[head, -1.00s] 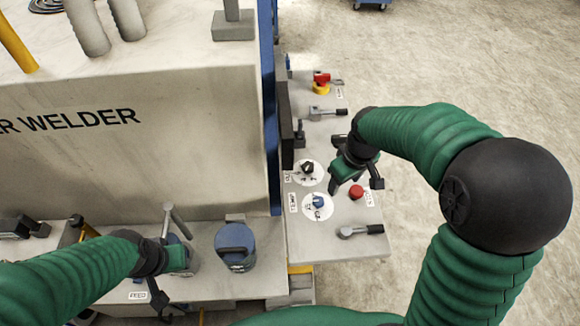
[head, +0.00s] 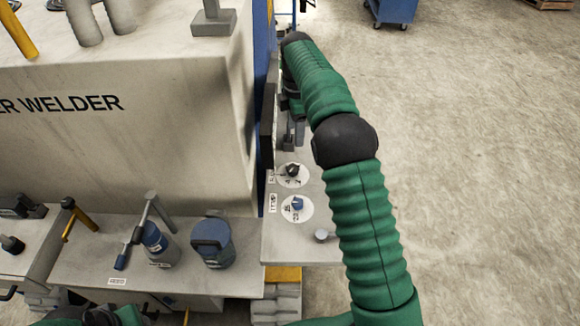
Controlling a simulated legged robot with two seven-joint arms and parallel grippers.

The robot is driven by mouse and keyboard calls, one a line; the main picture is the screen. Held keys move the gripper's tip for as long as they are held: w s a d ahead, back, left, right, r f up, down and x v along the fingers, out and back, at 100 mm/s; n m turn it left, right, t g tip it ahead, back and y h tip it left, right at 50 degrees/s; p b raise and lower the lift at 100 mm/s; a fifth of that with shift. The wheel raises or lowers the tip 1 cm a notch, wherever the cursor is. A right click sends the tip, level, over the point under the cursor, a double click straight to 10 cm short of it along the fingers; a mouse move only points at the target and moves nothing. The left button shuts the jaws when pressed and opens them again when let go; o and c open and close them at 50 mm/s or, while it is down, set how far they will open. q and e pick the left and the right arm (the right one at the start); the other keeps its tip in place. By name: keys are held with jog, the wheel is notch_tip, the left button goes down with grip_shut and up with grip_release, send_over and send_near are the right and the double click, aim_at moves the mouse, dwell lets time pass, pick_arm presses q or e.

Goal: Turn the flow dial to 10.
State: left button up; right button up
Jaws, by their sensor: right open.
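Two dials on white round scales stand on the side panel in the head view: one with a black knob (head: 291,170) and, nearer, one with a blue knob (head: 297,203). Their labels and numbers are too small to read, so I cannot tell which is the flow dial or its setting. My right gripper (head: 290,106) is open at the panel's far part, beyond both dials and apart from them. My own forearm and the dark upright plate crowd it, and its fingertips are hard to make out. Only a bit of my left arm shows at the bottom left, without its fingers.
The large welder housing (head: 130,130) fills the left. A dark upright plate (head: 267,135) edges the panel. A blue canister (head: 212,243) and a lever (head: 150,210) stand on the front ledge. My right arm covers the panel's right side. Open floor (head: 480,180) lies right.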

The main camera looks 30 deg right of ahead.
aim_at(294, 168)
jog(key=f, duration=1.5)
jog(key=shift+a, duration=0.3)
jog(key=shift+w+d+f, duration=0.1)
jog(key=shift+d+f, duration=0.1)
jog(key=shift+f, duration=0.2)
jog(key=shift+c, duration=0.2)
jog(key=shift+a+r, duration=0.1)
jog(key=shift+a, duration=0.1)
jog(key=c, duration=0.7)
grip_shut()
